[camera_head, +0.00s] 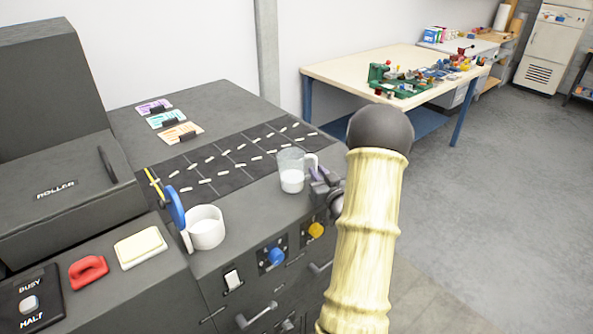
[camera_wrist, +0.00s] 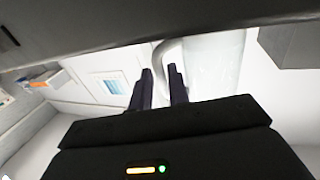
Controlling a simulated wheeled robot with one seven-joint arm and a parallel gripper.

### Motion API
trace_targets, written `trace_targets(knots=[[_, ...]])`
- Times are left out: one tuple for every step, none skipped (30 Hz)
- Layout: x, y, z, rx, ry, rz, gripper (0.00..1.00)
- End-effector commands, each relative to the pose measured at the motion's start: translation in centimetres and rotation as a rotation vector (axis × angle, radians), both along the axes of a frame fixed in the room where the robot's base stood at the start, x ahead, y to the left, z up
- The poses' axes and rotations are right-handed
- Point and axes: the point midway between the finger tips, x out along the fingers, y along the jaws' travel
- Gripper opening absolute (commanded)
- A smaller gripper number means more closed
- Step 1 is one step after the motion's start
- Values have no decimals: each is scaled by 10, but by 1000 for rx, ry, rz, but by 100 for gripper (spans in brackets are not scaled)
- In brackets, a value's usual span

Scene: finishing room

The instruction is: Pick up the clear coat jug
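The clear coat jug (camera_head: 291,177) is a see-through jug with white liquid inside. It stands upright on the dark machine top near its front edge, with its handle (camera_head: 312,160) to the right. My gripper (camera_head: 319,176) is right beside the handle, low and to its right. In the wrist view, the two dark fingers (camera_wrist: 160,82) point at the handle (camera_wrist: 164,52), which curves in at the gap between their tips. The jug body (camera_wrist: 212,65) shows just right of the fingers. The gap is narrow, and whether the fingers press on the handle cannot be told.
A white cup (camera_head: 206,229) with a blue-and-yellow tool stands left of the jug. A dark mat (camera_head: 235,158) with pale pieces and several coloured cards (camera_head: 166,118) lie behind. Knobs and drawer handles stick out of the front. A cluttered table (camera_head: 345,68) stands farther back.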

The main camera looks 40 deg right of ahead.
Motion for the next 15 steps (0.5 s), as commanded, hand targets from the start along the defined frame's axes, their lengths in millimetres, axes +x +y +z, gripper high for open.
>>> trace_targets(knots=[[8, -1, 3, 0, 0, 3, 17], [13, -2, 3, -1, 0, 3, 17], [17, -3, 2, 0, 0, 2, 17], [20, -4, 2, 0, 0, 1, 17], [22, -5, 2, 0, 0, 0, 17], [23, -6, 1, 0, 1, -1, 17], [23, -6, 1, 0, 1, -2, 17], [24, -6, 1, 0, 1, -2, 17], [23, -7, 1, 0, 1, -3, 17], [23, -7, 1, 0, 0, -3, 17], [23, -7, 1, 0, 0, -3, 17], [23, -7, 1, 0, 0, -3, 17], [23, -7, 1, 0, 0, -3, 17], [23, -8, 1, 0, 0, -4, 17], [22, -9, 1, 0, -1, -6, 17]])
